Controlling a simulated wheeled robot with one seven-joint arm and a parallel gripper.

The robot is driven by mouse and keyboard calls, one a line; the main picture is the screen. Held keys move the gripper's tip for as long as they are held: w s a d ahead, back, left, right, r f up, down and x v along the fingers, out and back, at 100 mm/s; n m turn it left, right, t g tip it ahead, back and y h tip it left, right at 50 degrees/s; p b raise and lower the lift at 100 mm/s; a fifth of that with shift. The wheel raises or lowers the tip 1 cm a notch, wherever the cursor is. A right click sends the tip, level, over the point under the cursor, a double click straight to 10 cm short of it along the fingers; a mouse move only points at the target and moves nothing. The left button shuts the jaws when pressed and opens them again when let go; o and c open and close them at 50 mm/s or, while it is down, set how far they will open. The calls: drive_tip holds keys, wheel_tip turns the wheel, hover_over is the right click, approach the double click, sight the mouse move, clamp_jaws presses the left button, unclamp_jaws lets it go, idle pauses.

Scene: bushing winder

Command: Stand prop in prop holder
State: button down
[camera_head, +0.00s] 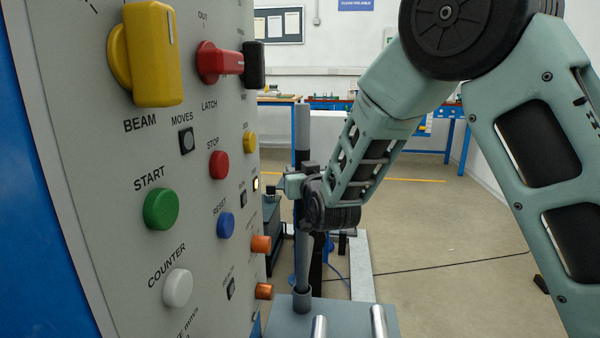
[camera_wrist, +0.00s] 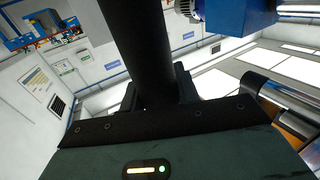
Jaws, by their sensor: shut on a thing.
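The prop is a long grey pole (camera_head: 304,260) with a dark band near its top, standing about upright in the head view. My gripper (camera_head: 303,186) is shut around its upper part. In the wrist view the prop (camera_wrist: 138,45) is a dark shaft running up between the two fingers of my gripper (camera_wrist: 157,92). The prop holder looks like a short dark collar (camera_head: 302,298) on a grey plate. The prop's lower end meets this collar and seems to be inside it. I cannot tell how deep it sits, as the end is hidden.
A control panel (camera_head: 215,270) with buttons and knobs fills the left, close to the prop. The grey plate (camera_head: 350,320) carries two bright metal pins (camera_head: 379,320) right of the collar. A cable crosses the open floor (camera_head: 440,230) at right. Workbenches stand behind.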

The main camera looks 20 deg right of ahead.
drive_tip(key=shift+f+b, duration=0.3)
drive_tip(key=shift+b, duration=0.05)
drive_tip(key=c, duration=1.1)
unclamp_jaws()
drive_tip(key=shift+o, duration=0.8)
drive_tip(key=shift+f, duration=0.1)
drive_tip(key=s+b, duration=1.1)
drive_tip(key=s, duration=0.6)
drive_tip(key=shift+s, duration=0.2)
